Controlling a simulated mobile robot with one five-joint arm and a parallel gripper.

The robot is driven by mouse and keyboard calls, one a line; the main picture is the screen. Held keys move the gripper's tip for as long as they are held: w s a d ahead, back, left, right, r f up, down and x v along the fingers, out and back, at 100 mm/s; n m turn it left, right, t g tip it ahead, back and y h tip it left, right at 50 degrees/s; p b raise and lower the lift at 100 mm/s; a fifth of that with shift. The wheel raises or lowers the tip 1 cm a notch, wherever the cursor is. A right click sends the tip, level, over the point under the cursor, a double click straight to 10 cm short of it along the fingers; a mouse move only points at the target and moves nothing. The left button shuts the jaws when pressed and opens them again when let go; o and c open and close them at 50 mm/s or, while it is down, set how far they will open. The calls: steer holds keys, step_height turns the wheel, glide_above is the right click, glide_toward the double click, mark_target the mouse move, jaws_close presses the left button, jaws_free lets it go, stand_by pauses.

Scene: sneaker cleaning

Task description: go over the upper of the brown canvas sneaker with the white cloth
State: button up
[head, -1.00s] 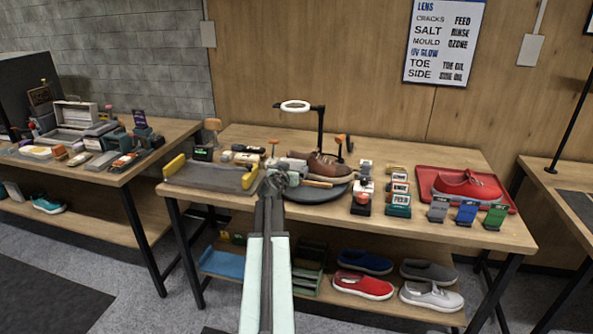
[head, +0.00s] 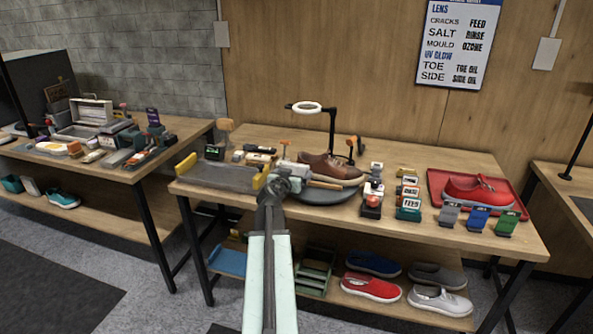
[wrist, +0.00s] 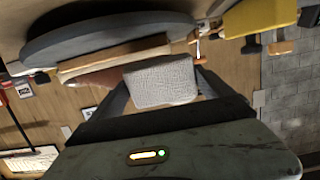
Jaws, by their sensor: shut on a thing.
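The brown sneaker (head: 335,167) sits on the dark round turntable (head: 325,197) in the middle of the bench, toe to the right. In the wrist view, its pale sole edge (wrist: 112,58) and part of its brown upper show beside the turntable's dark disc (wrist: 110,28). My gripper (head: 284,180) is at the left end of the sneaker and hides part of that end. It is shut on the white cloth (wrist: 160,82), a folded pale pad between the fingers. The cloth overlaps the sneaker in the wrist view; I cannot tell whether they touch.
A grey tray with yellow ends (head: 222,177) lies to the left. Small labelled blocks (head: 408,205) and a red tray (head: 433,180) with a red sneaker (head: 478,189) are to the right. More shoes sit on the lower shelf.

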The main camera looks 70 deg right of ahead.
steer(key=shift+a, duration=0.25)
steer(key=shift+p+v, duration=0.35)
steer(key=shift+v, duration=1.2)
